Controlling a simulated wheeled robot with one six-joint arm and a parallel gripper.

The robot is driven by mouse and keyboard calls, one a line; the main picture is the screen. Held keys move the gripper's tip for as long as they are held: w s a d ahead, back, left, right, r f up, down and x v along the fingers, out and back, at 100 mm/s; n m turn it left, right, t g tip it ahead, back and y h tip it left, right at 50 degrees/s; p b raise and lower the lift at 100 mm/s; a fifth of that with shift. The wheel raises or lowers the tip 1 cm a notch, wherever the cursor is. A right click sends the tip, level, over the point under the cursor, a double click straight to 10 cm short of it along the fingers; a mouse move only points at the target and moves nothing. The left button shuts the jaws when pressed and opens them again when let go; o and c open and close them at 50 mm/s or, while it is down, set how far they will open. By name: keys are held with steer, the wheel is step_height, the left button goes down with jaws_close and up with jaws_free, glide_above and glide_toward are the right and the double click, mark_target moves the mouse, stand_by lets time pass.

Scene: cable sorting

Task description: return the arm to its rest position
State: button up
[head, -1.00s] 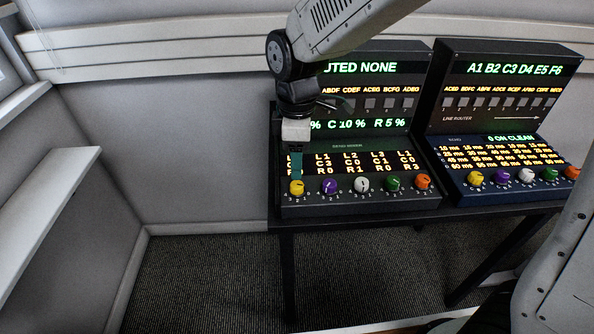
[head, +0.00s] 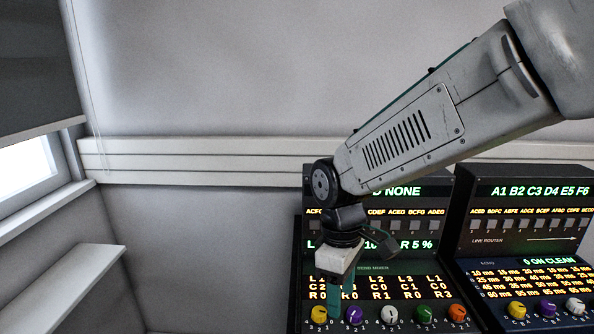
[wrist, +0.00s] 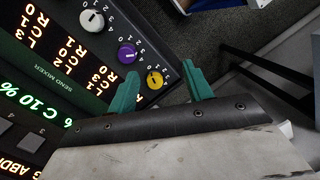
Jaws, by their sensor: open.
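My arm reaches in from the upper right of the head view and bends down at the wrist. My gripper (head: 335,298) has teal fingers and hangs over the lower left part of the left console (head: 375,268), beside its yellow knob (head: 320,314). In the wrist view the two teal fingers (wrist: 160,84) stand apart with nothing held between them. The yellow knob shows between and just beyond the fingertips in that view (wrist: 154,80). Whether a finger touches the console cannot be told. My wrist hides part of the left console's upper screen.
A second console (head: 525,250) stands close on the right, with its own row of knobs. A white ledge (head: 70,290) is at the lower left, below a window (head: 30,160).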

steer(key=s+d+r+m+t, duration=0.1)
steer(key=s+d+r+m, duration=0.3)
steer(key=s+d+m, duration=0.2)
steer(key=s+d+r+m+t, duration=0.2)
steer(key=s+d+r+m, duration=0.2)
steer(key=s+d, duration=0.6)
steer(key=shift+s+d+r+m, duration=0.15)
steer(key=shift+d+r+m, duration=0.2)
steer(key=shift+d+m, duration=0.75)
steer(key=shift+d, duration=0.1)
